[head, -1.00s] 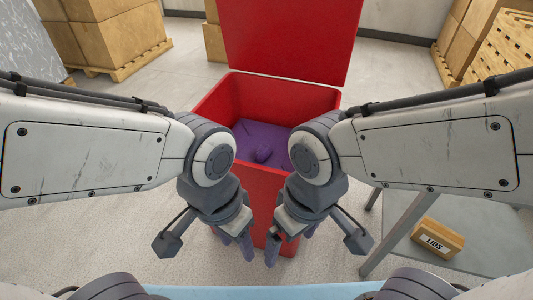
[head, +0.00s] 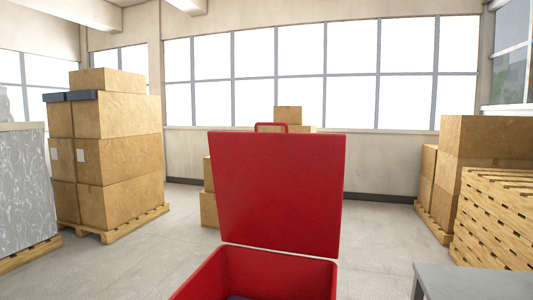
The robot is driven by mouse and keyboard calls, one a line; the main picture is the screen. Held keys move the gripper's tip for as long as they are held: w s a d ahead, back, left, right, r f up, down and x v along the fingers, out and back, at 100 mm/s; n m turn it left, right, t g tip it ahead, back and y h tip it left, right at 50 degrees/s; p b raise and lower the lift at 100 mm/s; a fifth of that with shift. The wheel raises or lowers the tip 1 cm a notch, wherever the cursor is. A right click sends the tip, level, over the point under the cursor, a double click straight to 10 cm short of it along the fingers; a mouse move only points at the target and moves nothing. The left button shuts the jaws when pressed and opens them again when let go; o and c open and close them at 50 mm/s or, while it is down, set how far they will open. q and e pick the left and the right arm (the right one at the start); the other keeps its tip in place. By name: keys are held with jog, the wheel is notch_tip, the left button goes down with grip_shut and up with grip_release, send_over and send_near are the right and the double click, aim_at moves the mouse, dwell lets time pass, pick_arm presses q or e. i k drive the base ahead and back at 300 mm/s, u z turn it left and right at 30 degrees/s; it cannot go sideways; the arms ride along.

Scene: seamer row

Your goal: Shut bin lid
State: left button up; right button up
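The red bin (head: 277,268) stands in front of me at the bottom middle of the head view, with only its upper rim and part of its inside showing. Its red lid (head: 277,190) is open and stands upright behind the opening, leaning slightly back. A red handle (head: 270,126) sits on the lid's top edge. A sliver of purple shows inside the bin at the bottom edge of the view. Neither of my grippers is in view.
A grey table (head: 475,283) stands at the lower right, close to the bin. Stacked boxes on a pallet (head: 115,150) stand at the left, and wooden pallets (head: 495,215) with boxes at the right. Floor is clear between the bin and the left stack.

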aim_at(282, 192)
jog(key=z, duration=0.05)
jog(key=k, duration=0.55)
jog(key=u, duration=1.1)
jog(key=i, duration=1.25)
jog(key=z, duration=0.55)
jog(key=i, duration=0.5)
jog(key=z, duration=0.6)
